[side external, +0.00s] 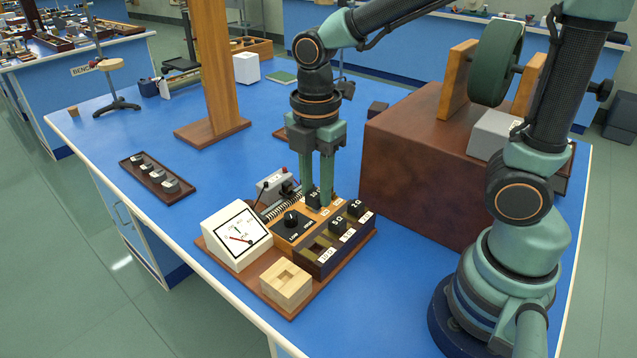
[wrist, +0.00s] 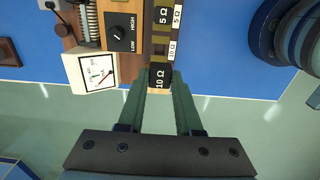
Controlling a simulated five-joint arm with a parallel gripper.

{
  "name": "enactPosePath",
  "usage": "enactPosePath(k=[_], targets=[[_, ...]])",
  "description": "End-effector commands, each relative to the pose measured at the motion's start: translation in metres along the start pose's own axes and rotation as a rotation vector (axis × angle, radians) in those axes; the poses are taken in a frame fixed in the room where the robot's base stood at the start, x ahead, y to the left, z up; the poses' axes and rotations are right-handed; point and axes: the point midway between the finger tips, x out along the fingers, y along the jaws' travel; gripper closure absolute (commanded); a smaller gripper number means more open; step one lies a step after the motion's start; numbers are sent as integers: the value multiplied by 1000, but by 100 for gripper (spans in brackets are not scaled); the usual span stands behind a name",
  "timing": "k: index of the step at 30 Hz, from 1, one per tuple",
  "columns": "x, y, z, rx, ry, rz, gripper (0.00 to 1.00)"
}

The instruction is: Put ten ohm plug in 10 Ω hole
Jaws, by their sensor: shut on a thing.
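The ten ohm plug (side external: 313,198) is a black block with white lettering. My gripper (side external: 317,202) is shut on it and holds it, seemingly above the board. In the wrist view the plug (wrist: 160,77), marked 10 Ω, sits between the fingertips (wrist: 159,82). The 10 Ω hole (side external: 318,247) is an empty recess in the dark resistance box, beside its white 10 Ω label (side external: 327,256). The hole also shows in the wrist view (wrist: 159,49), just above the plug in the picture. The plug's lower end is hidden.
The 5 Ω plug (side external: 338,226) and 2 Ω plug (side external: 356,208) sit in the box. A meter (side external: 238,236), a LOW/HIGH knob (side external: 291,218) and a pale wooden block (side external: 274,294) stand close by. A big brown box (side external: 410,185) rises to the right.

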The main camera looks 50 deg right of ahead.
Motion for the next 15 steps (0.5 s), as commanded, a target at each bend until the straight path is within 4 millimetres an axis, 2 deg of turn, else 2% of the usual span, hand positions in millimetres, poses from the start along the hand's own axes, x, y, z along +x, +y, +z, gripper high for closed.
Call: enactPosePath(k=[1, 6, 15], targets=[[14, -1, 0, 0, -2, -9, 100], [50, -1, 0, 0, -1, -6, 100], [77, 0, 0, 0, -1, -3, 100]])
